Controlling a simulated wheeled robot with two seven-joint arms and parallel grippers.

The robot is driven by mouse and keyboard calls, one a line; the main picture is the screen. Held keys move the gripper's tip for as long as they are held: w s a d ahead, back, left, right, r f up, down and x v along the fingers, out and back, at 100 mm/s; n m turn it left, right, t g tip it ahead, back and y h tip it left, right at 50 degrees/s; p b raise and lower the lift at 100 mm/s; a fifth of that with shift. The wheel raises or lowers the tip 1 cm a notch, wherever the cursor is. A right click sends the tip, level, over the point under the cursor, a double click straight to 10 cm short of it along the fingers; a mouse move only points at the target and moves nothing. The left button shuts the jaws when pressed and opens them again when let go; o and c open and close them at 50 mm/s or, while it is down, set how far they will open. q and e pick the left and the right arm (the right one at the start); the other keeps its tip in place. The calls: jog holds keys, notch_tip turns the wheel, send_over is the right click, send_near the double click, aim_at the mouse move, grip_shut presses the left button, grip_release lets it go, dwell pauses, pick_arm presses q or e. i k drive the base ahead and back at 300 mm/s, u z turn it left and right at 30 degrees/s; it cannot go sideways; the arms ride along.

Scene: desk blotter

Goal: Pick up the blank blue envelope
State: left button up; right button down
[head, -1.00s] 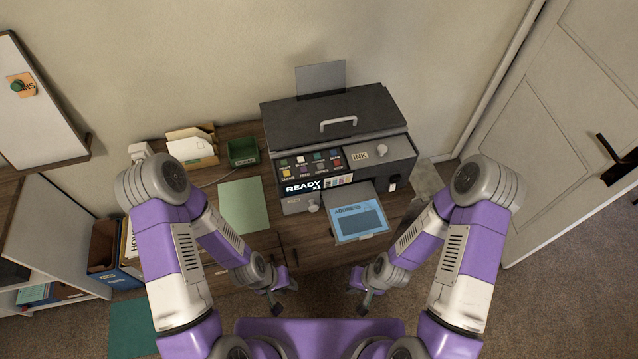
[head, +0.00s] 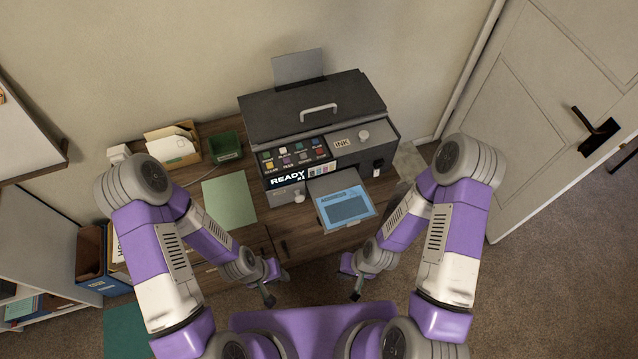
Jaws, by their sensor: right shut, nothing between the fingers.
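A light blue flat sheet (head: 325,200) lies on the tray at the front of the printer. A darker blue rectangle (head: 346,208) is on it; I cannot tell if this is a separate envelope or a printed panel. My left gripper (head: 268,288) hangs in front of the desk, left of and below the blue sheet, apart from it. It is too small to tell whether it is open. My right gripper (head: 353,284) hangs in front of the desk below the sheet, shut and empty, touching nothing.
The dark printer (head: 312,108) with coloured buttons stands on the wooden desk (head: 300,243). A pale green sheet (head: 229,201) lies left of it. A holder of cream envelopes (head: 172,145) and a green box (head: 224,147) stand behind. A door (head: 545,130) is at right.

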aim_at(338, 209)
jog(key=k, duration=0.5)
jog(key=z, duration=1.95)
jog(key=i, duration=1.25)
jog(key=u, duration=2.45)
